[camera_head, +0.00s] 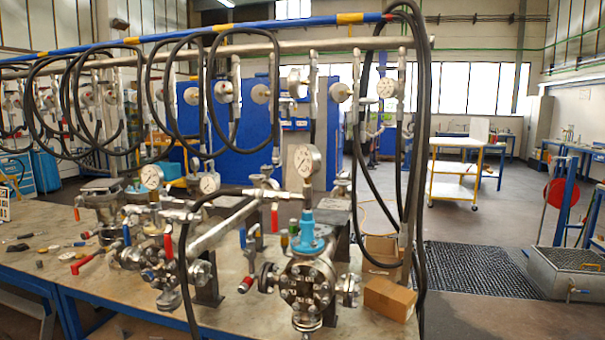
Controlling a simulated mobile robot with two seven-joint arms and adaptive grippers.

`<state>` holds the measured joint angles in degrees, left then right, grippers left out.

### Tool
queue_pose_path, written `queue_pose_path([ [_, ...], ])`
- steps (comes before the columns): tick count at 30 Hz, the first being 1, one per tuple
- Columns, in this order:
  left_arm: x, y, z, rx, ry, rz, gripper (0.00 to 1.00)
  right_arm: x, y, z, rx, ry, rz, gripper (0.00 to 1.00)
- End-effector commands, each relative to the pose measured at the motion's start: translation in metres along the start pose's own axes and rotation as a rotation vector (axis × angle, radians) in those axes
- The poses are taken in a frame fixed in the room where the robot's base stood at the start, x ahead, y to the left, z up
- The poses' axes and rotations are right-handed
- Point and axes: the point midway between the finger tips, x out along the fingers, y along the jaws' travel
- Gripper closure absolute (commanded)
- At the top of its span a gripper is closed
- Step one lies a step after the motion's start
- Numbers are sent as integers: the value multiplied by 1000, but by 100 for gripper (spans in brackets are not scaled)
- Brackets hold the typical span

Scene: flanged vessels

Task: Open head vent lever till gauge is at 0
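A flanged metal vessel (306,285) stands on the workbench front, right of centre. A blue fitting (309,232) sits on its top, with a round white-faced gauge (307,160) on a stem above it. The gauge's needle reading is too small to tell. A red-handled lever (275,217) and a blue-handled lever (243,237) stand left of the fitting. I cannot tell which lever is the head vent. More valves and two smaller gauges, one upright (152,177) and one lower (209,183), sit on the pipework to the left. Neither of my grippers shows.
Black hoses (420,120) hang from the overhead rail; one loops down in front of the pipework. Cardboard boxes (389,298) lie right of the vessel. Loose tools lie on the bench (40,262) at left. A white-topped cart (455,185) stands behind, with open floor right.

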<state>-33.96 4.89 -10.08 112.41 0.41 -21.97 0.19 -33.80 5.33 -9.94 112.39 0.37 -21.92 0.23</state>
Motion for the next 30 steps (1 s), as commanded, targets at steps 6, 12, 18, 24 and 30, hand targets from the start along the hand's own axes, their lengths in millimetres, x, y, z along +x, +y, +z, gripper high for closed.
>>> queue_pose_path([
  [6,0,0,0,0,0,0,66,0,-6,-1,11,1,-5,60],
  [12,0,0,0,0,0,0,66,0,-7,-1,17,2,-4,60],
  [18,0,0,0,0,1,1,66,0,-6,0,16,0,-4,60],
  [24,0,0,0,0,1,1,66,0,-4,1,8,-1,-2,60],
  [30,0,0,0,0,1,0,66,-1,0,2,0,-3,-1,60],
])
